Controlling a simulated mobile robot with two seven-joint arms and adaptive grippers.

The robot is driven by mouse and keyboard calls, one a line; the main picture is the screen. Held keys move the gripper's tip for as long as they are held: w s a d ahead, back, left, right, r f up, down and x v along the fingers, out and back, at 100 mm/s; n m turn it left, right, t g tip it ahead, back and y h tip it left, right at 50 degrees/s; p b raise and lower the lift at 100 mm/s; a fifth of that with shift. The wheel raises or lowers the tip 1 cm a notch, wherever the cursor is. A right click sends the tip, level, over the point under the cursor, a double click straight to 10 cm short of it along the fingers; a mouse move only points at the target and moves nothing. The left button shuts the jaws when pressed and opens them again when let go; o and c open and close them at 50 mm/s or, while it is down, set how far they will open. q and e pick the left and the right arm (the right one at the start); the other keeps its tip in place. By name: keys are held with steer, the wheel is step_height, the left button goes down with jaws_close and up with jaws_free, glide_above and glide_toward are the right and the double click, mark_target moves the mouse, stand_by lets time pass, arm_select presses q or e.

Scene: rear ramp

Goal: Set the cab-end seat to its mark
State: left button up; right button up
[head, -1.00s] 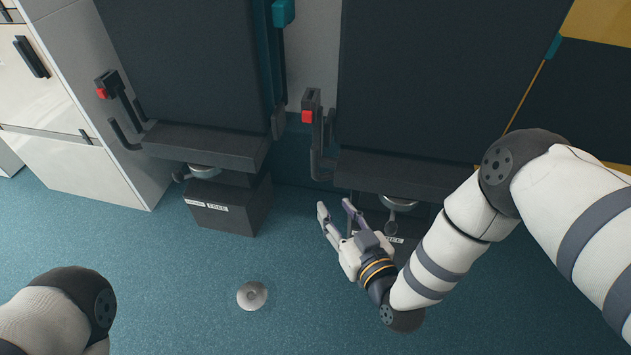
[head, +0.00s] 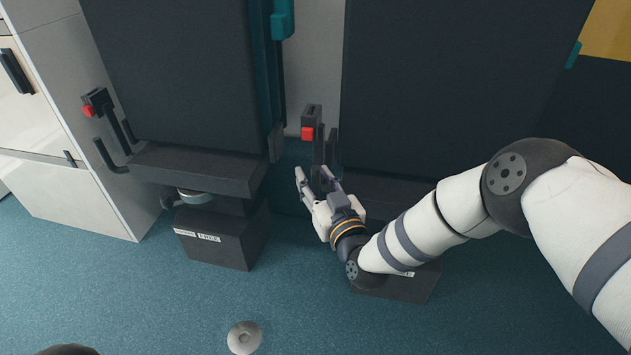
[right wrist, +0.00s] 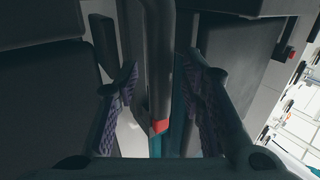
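Two dark folded seats stand side by side in the head view, a left seat (head: 175,70) and a right seat (head: 450,75); I cannot tell which is the cab-end one. Beside the right seat is an upright dark lever with a red button (head: 307,134). My right gripper (head: 312,178) is open just below that button at the lever's lower part. In the right wrist view a dark bar with a red part (right wrist: 159,125) shows between its spread purple-padded fingers; contact is unclear. The left seat has a similar red-button lever (head: 96,101). My left gripper is out of view.
The left seat's base box (head: 222,245) carries a label reading FREE. The right seat's base box (head: 405,288) is partly hidden by my right arm. A round metal disc (head: 244,338) is on the blue floor. A pale cabinet (head: 70,190) stands at left.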

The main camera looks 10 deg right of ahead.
jaws_close()
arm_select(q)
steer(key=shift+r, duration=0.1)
arm_select(e)
steer(key=shift+s, duration=0.15)
steer(key=shift+s+n+g+y+p, duration=0.3)
steer(key=shift+s+n+y+p, duration=0.45)
steer(key=shift+s+y, duration=0.35)
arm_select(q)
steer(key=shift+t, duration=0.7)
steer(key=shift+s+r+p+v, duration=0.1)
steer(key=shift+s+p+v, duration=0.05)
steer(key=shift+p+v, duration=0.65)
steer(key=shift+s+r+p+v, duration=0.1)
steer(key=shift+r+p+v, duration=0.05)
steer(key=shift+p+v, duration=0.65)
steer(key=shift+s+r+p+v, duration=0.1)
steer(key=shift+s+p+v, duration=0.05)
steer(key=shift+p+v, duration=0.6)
arm_select(e)
steer(key=s+d+n+g+y, duration=0.4)
steer(key=s+n+g+y, duration=0.1)
steer(key=s, duration=0.8)
steer(key=shift+s+d+n+g+y, duration=0.2)
steer(key=shift+s+n+g+y, duration=0.25)
steer(key=shift+y, duration=0.85)
steer(key=shift+f, duration=0.15)
